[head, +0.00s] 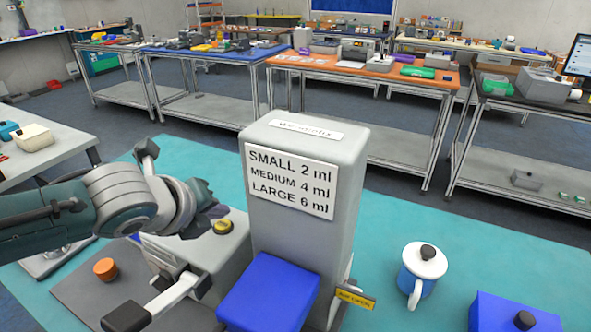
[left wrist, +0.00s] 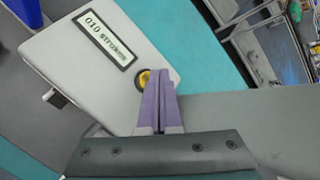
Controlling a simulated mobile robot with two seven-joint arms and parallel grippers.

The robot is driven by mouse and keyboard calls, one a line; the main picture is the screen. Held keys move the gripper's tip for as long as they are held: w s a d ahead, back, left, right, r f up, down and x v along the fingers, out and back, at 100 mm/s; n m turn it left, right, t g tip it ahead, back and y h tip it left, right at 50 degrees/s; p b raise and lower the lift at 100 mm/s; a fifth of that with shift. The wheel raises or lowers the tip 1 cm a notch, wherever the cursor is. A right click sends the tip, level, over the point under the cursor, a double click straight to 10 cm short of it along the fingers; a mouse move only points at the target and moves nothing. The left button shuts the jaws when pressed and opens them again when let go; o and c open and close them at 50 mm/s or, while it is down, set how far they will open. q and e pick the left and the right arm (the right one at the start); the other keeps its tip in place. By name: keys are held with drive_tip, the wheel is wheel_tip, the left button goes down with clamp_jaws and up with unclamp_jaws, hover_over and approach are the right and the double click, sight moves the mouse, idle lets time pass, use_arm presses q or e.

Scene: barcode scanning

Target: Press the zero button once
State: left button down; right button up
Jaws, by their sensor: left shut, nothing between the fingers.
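A round yellow button (head: 222,227) with a dark centre sits on the grey machine housing (head: 238,251); no label on it is readable. In the left wrist view the button (left wrist: 143,79) shows on a pale panel, beside a display (left wrist: 104,38) reading "010 strokes". My left gripper (head: 213,210) is over the housing, close by the button. Its purple fingers (left wrist: 158,75) are shut together and empty. Their tips overlap the button's right side in the wrist view; I cannot tell whether they touch it. My right gripper is not in view.
A tall grey block (head: 315,225) with a volume sign (head: 291,183) stands right of the button. A blue box (head: 268,293), a lever with a dark handle (head: 126,317) and an orange knob (head: 105,269) are nearby. A blue-white mug (head: 422,272) stands right on the teal mat (head: 470,245).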

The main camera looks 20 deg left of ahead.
sight(221, 230)
use_arm(q)
drive_tip(key=shift+f, duration=0.1)
idle(0.3)
drive_tip(key=shift+f+b, duration=0.3)
drive_tip(key=shift+f, duration=0.05)
drive_tip(key=shift+f+b, duration=0.3)
drive_tip(key=shift+f, duration=0.15)
idle(0.6)
drive_tip(key=shift+r, duration=0.1)
drive_tip(key=shift+r+p, duration=0.8)
drive_tip(key=shift+p, duration=0.15)
wheel_tip(221, 230, up, 5)
drive_tip(key=p, duration=0.5)
